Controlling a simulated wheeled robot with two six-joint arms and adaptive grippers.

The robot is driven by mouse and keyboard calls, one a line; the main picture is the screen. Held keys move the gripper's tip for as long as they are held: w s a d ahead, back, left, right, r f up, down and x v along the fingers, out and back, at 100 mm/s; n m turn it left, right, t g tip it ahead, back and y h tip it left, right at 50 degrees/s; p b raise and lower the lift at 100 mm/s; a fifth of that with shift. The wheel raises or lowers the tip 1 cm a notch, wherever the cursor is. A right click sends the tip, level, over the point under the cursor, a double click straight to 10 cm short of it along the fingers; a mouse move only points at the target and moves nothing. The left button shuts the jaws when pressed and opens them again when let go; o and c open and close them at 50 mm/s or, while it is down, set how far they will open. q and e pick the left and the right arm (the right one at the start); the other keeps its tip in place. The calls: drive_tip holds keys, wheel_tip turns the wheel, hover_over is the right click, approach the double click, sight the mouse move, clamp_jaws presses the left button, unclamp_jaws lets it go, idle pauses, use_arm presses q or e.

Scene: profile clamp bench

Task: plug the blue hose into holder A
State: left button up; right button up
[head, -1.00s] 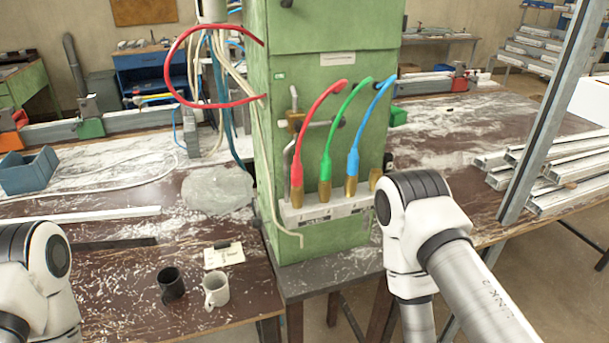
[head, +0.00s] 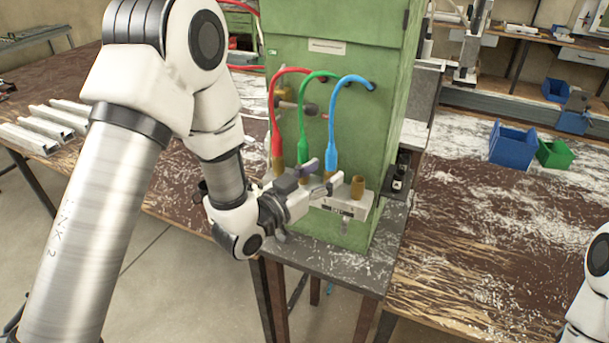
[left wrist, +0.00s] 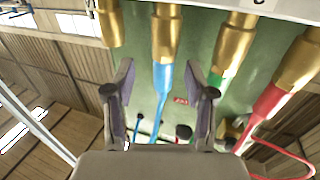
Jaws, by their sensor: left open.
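The blue hose (head: 333,130) arches down from the green cabinet (head: 335,75) to a brass fitting (left wrist: 166,35) on the pale holder block (head: 356,206). The red hose (head: 276,130) and green hose (head: 302,135) hang left of it in the head view, their brass ends also at the block. A brass fitting (head: 357,187) right of the blue hose has no hose. My left gripper (head: 326,175) is open at the blue hose's lower end; the left wrist view shows the blue hose (left wrist: 163,90) between its spread fingers. Holder letters are not readable enough to identify A. My right gripper is outside the frame.
A grey stand (head: 325,265) lies below the block. A black item (head: 399,178) sits beside the cabinet's right side. A blue bin (head: 512,145) and green bin (head: 553,153) stand on the right bench, whose nearer top is clear. Metal profiles (head: 40,135) lie at left.

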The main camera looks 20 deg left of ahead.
sight(327, 164)
use_arm(q)
drive_tip(key=x, duration=0.2)
drive_tip(key=p+x, duration=0.1)
drive_tip(key=shift+w+a, duration=0.2)
drive_tip(key=shift+w, duration=0.15)
drive_tip(key=shift+d, duration=0.1)
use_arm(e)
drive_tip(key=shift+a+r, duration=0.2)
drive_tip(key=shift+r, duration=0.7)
use_arm(q)
drive_tip(key=shift+d, duration=0.1)
clamp_jaws()
drive_tip(key=c, duration=0.9)
unclamp_jaws()
drive_tip(key=shift+c, duration=0.2)
clamp_jaws()
drive_tip(key=shift+w+r, duration=0.1)
drive_tip(key=shift+r, duration=0.25)
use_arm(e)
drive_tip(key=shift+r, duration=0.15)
use_arm(q)
drive_tip(key=shift+r+p, duration=0.25)
drive_tip(key=shift+p, duration=0.05)
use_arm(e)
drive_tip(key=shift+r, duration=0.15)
